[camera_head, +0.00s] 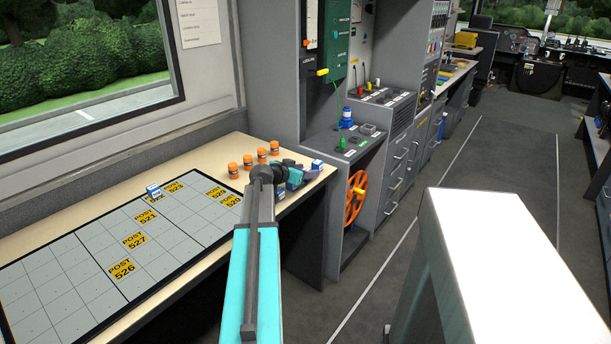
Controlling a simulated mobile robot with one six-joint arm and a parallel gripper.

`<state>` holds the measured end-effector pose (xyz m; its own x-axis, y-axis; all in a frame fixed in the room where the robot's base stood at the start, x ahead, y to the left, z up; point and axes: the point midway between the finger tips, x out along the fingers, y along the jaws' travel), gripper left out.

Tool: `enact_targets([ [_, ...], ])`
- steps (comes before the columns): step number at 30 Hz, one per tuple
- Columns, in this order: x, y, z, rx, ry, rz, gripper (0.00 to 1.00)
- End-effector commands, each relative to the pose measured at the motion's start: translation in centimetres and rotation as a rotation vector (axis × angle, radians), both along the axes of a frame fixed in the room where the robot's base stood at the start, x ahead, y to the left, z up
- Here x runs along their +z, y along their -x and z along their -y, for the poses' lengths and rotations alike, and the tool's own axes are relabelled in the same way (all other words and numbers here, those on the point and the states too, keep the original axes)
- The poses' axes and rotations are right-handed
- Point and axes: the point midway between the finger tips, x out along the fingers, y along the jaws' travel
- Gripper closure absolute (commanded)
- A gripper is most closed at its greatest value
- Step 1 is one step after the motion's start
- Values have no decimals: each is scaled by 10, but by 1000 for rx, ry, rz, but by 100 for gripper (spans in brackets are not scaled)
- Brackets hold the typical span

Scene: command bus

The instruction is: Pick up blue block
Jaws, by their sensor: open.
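A small blue block with a white top (153,190) sits on the gridded board (60,290), near its far edge. A second small blue-and-white block (317,165) is at the right end of the desk, just beyond my gripper (299,174). Another bit of blue and white (281,194) shows below my gripper, partly hidden by it. My gripper is at the end of my outstretched arm, over the desk's right end. It is open; the gap between its fingers is small in this view, and I see nothing clearly held.
The grey console (350,140) with an orange wheel (355,197) stands right of the desk. A window wall is behind the desk. Open floor (500,150) lies to the right.

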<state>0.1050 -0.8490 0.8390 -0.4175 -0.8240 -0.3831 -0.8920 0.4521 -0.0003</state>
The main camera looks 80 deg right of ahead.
Motion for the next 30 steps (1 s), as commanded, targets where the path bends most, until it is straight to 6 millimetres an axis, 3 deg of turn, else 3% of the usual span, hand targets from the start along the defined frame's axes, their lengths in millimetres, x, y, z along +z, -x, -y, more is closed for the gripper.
enact_targets([
  [13, 0, 0, -1, 0, 0, 0, 50],
  [14, 0, 0, -1, 0, 0, 0, 52],
  [21, 0, 0, 0, 0, 0, 0, 92],
  [30, 1, 0, 0, 0, 1, 0, 94],
])
